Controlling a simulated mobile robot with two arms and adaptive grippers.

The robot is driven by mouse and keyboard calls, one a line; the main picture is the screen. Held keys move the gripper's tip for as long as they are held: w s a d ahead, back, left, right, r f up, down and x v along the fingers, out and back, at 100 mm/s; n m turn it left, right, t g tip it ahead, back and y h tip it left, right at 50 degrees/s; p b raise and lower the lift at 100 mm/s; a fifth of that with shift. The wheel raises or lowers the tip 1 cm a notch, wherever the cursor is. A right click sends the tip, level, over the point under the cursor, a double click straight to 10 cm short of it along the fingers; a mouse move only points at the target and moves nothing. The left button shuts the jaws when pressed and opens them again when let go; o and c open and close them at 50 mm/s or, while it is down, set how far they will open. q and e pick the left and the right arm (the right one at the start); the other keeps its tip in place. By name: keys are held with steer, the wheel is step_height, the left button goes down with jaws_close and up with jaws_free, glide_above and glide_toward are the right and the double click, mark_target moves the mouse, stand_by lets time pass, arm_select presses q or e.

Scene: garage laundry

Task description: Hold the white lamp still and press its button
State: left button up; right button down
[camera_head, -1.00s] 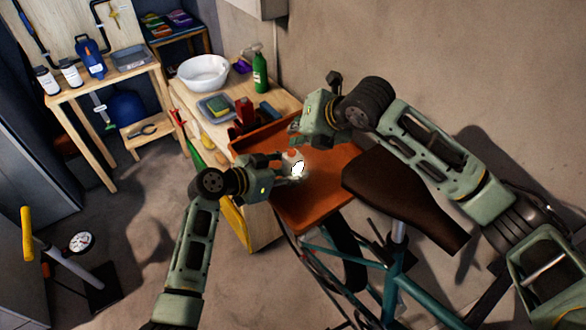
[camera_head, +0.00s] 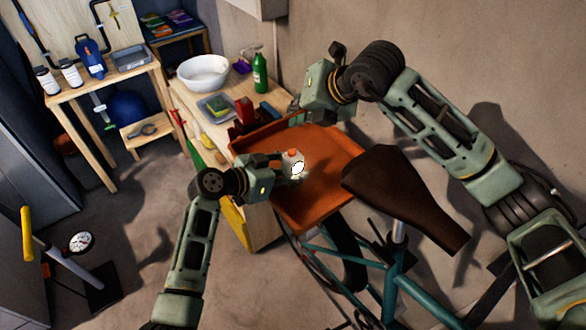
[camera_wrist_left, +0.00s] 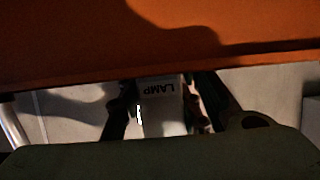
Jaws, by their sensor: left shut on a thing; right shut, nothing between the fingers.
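The white lamp (camera_head: 290,162) stands upright on an orange-brown tray (camera_head: 318,208), with an orange button on its top and a bright lit face. My left gripper (camera_head: 286,170) is shut on the lamp from the left side. In the left wrist view the lamp (camera_wrist_left: 162,110) shows the word LAMP, upside down, between the two fingers (camera_wrist_left: 160,108). My right gripper (camera_head: 297,112) is shut and empty, above and behind the lamp near the tray's far edge, apart from the lamp.
A bicycle with a dark brown saddle (camera_head: 410,195) stands just right of the tray. A wooden bench behind holds a white basin (camera_head: 203,73), a green bottle (camera_head: 259,72) and a tray with a sponge (camera_head: 217,107). The wall is close behind my right arm.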

arm_select(q)
steer(key=o, duration=1.3)
steer(key=shift+a, duration=0.1)
steer(key=v, duration=1.2)
steer(key=shift+f, duration=0.1)
